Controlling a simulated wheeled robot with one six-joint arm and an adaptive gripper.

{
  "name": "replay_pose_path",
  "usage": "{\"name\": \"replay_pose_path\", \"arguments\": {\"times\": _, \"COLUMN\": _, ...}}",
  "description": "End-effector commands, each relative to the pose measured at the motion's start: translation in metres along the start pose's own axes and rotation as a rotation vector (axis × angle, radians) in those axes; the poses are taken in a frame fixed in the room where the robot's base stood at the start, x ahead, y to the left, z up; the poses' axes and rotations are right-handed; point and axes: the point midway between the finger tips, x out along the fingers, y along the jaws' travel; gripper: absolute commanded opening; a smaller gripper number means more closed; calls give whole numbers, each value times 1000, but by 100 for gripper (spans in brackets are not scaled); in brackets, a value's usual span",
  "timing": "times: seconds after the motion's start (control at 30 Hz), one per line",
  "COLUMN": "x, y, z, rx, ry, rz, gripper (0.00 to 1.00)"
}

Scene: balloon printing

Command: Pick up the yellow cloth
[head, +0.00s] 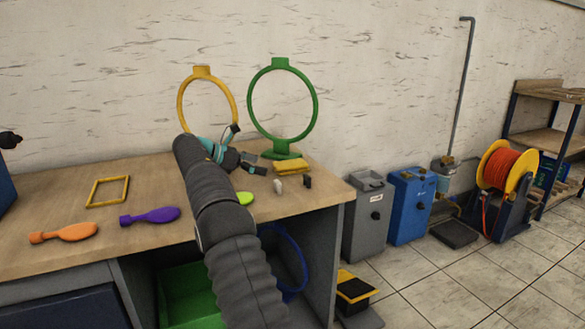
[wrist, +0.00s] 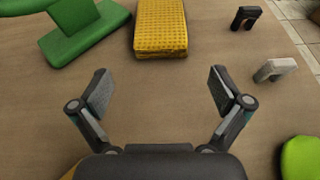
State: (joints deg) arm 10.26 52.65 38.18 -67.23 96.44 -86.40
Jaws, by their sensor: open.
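The yellow cloth (head: 293,166) is a folded, textured block lying on the wooden table, in front of the green ring stand's foot. In the wrist view the yellow cloth (wrist: 160,28) is at the top centre, cut off by the upper edge. My gripper (head: 258,164) is just left of the cloth in the head view. In the wrist view my gripper (wrist: 160,80) has its two fingers spread wide, with only bare tabletop between them. The cloth lies beyond the fingertips, in line with the gap, and is not touched.
The green ring stand (head: 282,110) and a yellow ring stand (head: 205,92) rise behind. A white clip (wrist: 274,69), a black clip (wrist: 246,17) and a lime balloon (wrist: 301,158) lie right of my gripper. Orange (head: 65,233) and purple (head: 150,216) balloons lie left.

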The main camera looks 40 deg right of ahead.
Motion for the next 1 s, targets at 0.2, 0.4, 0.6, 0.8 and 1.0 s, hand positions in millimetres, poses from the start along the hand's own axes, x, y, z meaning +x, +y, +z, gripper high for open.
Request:
{"name": "replay_pose_path", "arguments": {"times": 0.2, "x": 20, "y": 4, "z": 8, "rx": -1, "ry": 0, "rz": 2, "gripper": 100}}
{"name": "replay_pose_path", "arguments": {"times": 0.4, "x": 45, "y": 9, "z": 7, "rx": -2, "ry": 0, "rz": 2, "gripper": 100}}
{"name": "replay_pose_path", "arguments": {"times": 0.6, "x": 48, "y": 10, "z": 7, "rx": -2, "ry": 0, "rz": 3, "gripper": 100}}
{"name": "replay_pose_path", "arguments": {"times": 0.8, "x": 48, "y": 10, "z": 7, "rx": -2, "ry": 0, "rz": 3, "gripper": 65}}
{"name": "replay_pose_path", "arguments": {"times": 1.0, "x": 48, "y": 10, "z": 7, "rx": -2, "ry": 0, "rz": 3, "gripper": 43}}
